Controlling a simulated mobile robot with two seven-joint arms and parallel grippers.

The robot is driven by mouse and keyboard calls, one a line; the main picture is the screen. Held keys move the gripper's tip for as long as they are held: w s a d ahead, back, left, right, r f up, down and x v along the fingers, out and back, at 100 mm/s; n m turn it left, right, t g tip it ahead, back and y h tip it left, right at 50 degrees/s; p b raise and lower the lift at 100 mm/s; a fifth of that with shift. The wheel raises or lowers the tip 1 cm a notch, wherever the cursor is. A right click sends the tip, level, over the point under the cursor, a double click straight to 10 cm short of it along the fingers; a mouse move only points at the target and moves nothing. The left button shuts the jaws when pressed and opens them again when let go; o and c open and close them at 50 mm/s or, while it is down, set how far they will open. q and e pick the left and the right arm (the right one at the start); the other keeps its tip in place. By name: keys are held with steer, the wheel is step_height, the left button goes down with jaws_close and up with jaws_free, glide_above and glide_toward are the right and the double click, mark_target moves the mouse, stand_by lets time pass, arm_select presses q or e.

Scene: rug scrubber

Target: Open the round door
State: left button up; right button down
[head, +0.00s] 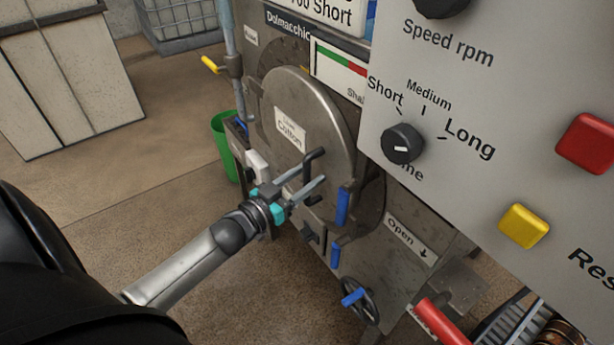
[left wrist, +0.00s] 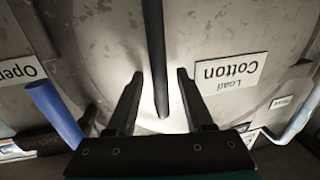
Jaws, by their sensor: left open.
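The round door (head: 325,110) is a grey metal disc on the front of the machine, with a "Load Cotton" label. It looks shut or nearly so. A dark bar handle (head: 309,166) stands out from its lower part. My left gripper (head: 318,184) is open at this handle. In the left wrist view, the dark handle bar (left wrist: 154,45) runs down between the two fingertips of the gripper (left wrist: 160,75), with visible gaps on both sides. The door (left wrist: 95,45) fills the background there. My right gripper is not in view.
A control panel (head: 480,100) with knobs and buttons juts out at right. A handwheel (head: 360,300) is below. Open floor (head: 120,210) lies left.

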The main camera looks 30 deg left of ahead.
arm_select(q)
steer(key=shift+w, duration=0.2)
steer(key=shift+c, duration=0.4)
jaws_close()
steer(key=shift+d, duration=0.1)
stand_by(0.9)
